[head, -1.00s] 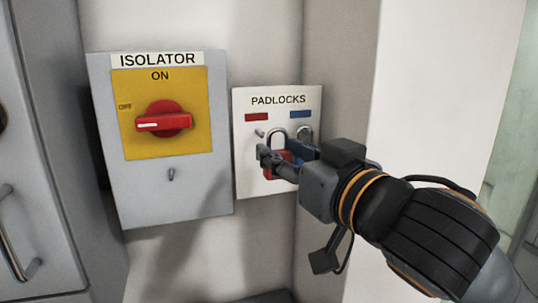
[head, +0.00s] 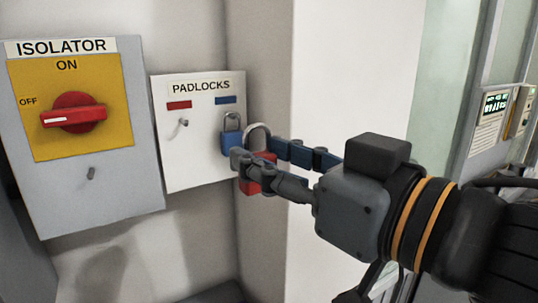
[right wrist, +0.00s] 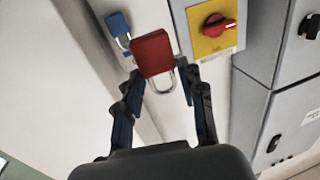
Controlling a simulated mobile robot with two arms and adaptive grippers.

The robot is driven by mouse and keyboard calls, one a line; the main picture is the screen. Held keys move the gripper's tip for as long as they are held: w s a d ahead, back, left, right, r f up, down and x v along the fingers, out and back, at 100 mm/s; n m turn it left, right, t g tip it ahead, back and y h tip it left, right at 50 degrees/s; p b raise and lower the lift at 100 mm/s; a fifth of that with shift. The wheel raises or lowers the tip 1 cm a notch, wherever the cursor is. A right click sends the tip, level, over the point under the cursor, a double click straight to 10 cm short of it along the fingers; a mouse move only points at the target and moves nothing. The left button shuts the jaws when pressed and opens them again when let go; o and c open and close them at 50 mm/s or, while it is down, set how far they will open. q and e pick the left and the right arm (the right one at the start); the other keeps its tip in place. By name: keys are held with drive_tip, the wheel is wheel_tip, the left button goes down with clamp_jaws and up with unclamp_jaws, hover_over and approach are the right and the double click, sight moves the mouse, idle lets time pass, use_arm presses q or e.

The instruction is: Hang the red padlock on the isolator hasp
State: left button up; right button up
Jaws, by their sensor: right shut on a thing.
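My right gripper (head: 258,156) is shut on the red padlock (head: 250,187) and holds it in front of the padlock board, clear of its pegs. The padlock's shackle points up in the head view. The right wrist view shows the red padlock body (right wrist: 152,53) between the two fingers (right wrist: 162,77). The isolator hasp (head: 91,174) is a small grey loop low on the isolator box (head: 120,205), and nothing hangs on it. The red isolator handle (head: 74,114) lies horizontal, its white mark toward OFF. My left gripper is not in view.
The padlock board (head: 195,165) is right of the isolator box. A blue padlock (head: 231,140) hangs at its right, close behind the red one. The left peg (head: 183,122) is bare. A wall corner stands just right of the board.

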drive_tip(key=shift+r, duration=0.1)
idle(0.3)
drive_tip(key=s+a+b+v, duration=0.1)
drive_tip(key=b+v, duration=0.5)
drive_tip(key=v, duration=0.1)
idle(0.9)
drive_tip(key=shift+r, duration=0.1)
idle(0.8)
